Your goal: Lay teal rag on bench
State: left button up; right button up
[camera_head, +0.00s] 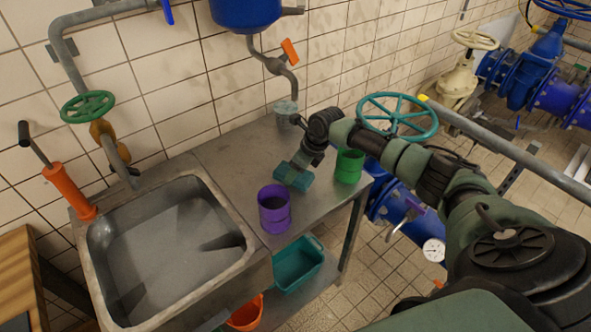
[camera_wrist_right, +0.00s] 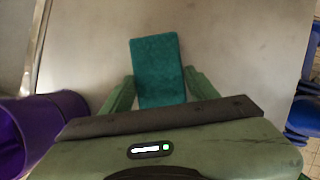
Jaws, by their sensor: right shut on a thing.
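My right gripper (camera_head: 301,168) is shut on the teal rag (camera_head: 290,178), above or at the grey metal bench (camera_head: 236,168), between a purple cup and a green cup. In the right wrist view, the rag (camera_wrist_right: 157,62) sticks out flat between the two green fingers of my right gripper (camera_wrist_right: 158,86), with the pale bench top (camera_wrist_right: 235,50) behind it. I cannot tell whether the rag touches the bench. My left gripper is not in view.
The purple cup (camera_head: 274,210) stands near the front edge. The green cup (camera_head: 349,165) is close right of the gripper. A sink (camera_head: 170,255) adjoins the bench on the left. A teal valve wheel (camera_head: 397,113) is behind my arm. Bench room is free behind the purple cup.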

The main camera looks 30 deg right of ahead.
jog(key=shift+s, duration=0.1)
jog(key=shift+f, duration=0.1)
jog(key=o, duration=1.4)
jog(key=shift+c, duration=0.2)
jog(key=b+v, duration=0.1)
jog(key=v, duration=1.1)
